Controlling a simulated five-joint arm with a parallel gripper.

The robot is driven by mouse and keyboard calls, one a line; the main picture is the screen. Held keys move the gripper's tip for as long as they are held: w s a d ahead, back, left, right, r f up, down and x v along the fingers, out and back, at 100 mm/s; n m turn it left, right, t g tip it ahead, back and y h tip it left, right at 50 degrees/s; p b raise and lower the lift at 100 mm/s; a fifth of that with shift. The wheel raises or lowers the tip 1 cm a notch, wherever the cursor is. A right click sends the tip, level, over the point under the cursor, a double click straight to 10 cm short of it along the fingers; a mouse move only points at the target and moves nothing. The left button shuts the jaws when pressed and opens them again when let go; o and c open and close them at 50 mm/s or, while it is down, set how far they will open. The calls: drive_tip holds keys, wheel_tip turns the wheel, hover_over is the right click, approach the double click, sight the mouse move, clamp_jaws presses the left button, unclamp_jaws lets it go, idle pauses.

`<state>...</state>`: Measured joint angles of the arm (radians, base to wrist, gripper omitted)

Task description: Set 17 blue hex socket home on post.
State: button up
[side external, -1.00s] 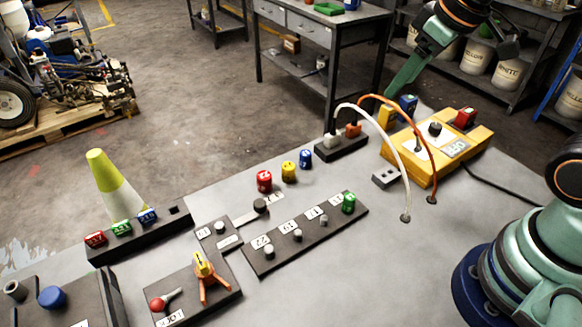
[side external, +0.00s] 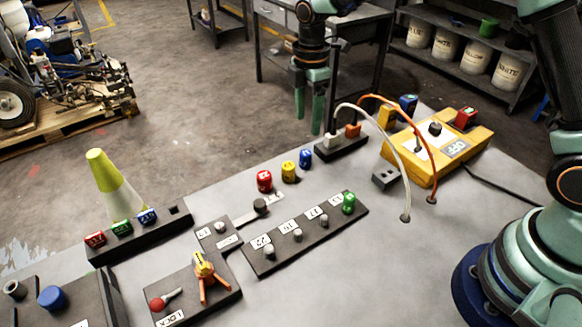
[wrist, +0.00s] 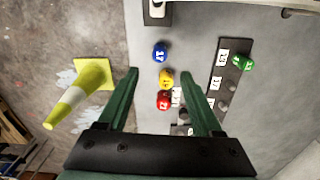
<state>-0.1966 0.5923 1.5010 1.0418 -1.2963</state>
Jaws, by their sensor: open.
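The blue socket (side external: 305,158) stands upright on the table at the back end of a short row, and it also shows in the wrist view (wrist: 160,52). The dark post rack (side external: 318,235) has labelled posts; the post by the 17 label (side external: 324,221) is bare. A green socket (side external: 348,203) sits on the end post by label 13. My gripper (side external: 309,124) is open and empty, above and behind the blue socket. In the wrist view its fingers (wrist: 160,72) straddle the socket row, with the blue socket just ahead of the tips.
A yellow socket (side external: 289,171) and a red socket (side external: 264,181) stand close beside the blue one. A plug strip (side external: 341,146) with white and orange cables arching up is to the right. A yellow switch box (side external: 455,155) and a cone (side external: 112,185) stand farther off.

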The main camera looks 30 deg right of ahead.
sight(305, 153)
drive_tip(key=shift+f, duration=5.2)
clamp_jaws()
drive_tip(key=shift+r, duration=0.75)
drive_tip(key=shift+r, duration=1.8)
